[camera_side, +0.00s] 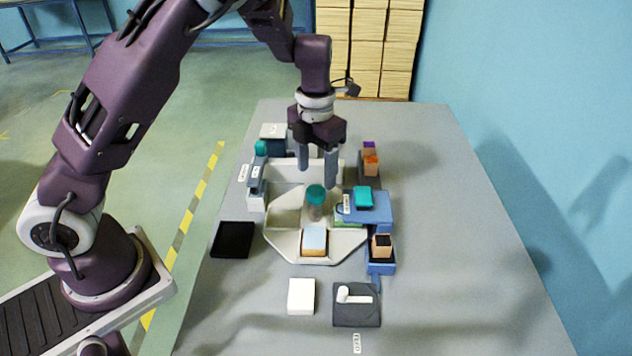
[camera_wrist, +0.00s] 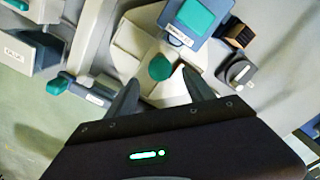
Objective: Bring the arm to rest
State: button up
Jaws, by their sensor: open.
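My gripper (camera_side: 317,177) is open, fingers pointing down, above the white angular tray (camera_side: 285,246). A jar with a teal lid (camera_side: 316,193) stands in the tray just below the fingertips. In the wrist view, my gripper (camera_wrist: 160,76) has one finger on each side of the teal lid (camera_wrist: 160,67) as seen from above. Nothing shows held between the fingers. I cannot tell exactly how much height separates the fingertips from the lid.
Right are a blue stand with a teal block (camera_side: 363,197) and a dark-topped wooden block (camera_side: 381,245). In front are a white block (camera_side: 301,296) and a grey switch box (camera_side: 356,312). The table's right side is clear.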

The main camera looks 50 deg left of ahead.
notch_tip(320, 180, up, 2)
jog(key=shift+r, duration=0.1)
jog(key=s+d+r+m+t+h, duration=0.2)
jog(key=s+d+r+m+h, duration=0.1)
jog(key=s+r+m, duration=1.05)
jog(key=s+r+m+t+y, duration=0.2)
jog(key=s+m, duration=1)
jog(key=m, duration=1)
jog(key=shift+s+a+m+t+y, duration=0.3)
jog(key=shift+t+y, duration=0.2)
jog(key=shift+t, duration=0.3)
